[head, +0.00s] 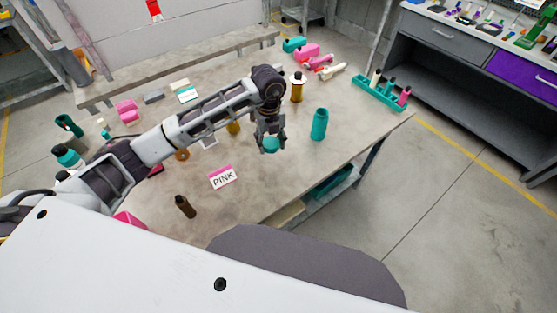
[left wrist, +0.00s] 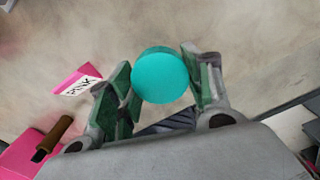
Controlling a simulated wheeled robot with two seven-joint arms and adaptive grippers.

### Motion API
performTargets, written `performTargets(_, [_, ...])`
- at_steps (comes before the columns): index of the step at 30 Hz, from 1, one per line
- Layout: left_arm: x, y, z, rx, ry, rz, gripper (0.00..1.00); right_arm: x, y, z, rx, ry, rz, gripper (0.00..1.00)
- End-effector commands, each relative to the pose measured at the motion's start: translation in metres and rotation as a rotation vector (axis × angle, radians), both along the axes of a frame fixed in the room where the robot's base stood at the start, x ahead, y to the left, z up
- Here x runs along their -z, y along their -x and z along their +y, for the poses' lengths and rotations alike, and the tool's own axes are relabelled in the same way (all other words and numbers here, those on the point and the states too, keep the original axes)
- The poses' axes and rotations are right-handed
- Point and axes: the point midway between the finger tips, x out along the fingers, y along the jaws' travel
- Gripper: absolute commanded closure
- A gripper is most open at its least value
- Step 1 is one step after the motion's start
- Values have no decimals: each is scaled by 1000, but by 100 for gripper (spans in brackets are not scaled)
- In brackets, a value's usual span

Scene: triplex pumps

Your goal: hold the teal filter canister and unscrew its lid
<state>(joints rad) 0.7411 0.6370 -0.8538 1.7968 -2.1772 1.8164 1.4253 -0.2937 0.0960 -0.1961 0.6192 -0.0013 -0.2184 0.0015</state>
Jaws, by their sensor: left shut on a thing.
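My left gripper (head: 270,140) is shut on a round teal piece that looks like the lid (head: 271,145). In the left wrist view the lid (left wrist: 160,75) is a short smooth disc between the two fingers of my left gripper (left wrist: 160,82). A teal canister (head: 319,125) stands upright on the table to the right of the gripper, apart from it. Whether the held piece touches the table is hard to tell. My right gripper is not in view.
A teal rack (head: 380,95) sits at the right end. The tabletop around the canister is clear.

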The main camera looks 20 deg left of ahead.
Motion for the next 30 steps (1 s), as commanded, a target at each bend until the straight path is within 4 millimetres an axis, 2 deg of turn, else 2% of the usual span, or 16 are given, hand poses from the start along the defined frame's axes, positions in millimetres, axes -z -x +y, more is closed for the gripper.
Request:
performTargets(5, [8, 0, 0, 0, -1, 2, 79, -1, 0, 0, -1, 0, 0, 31])
performTargets(15, [52, 1, -1, 0, 0, 2, 79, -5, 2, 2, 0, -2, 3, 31])
performTargets(18, [59, 0, 0, 1, 1, 1, 79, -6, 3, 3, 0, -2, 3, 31])
performTargets(30, [63, 0, 0, 1, 0, 0, 79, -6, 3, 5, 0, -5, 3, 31])
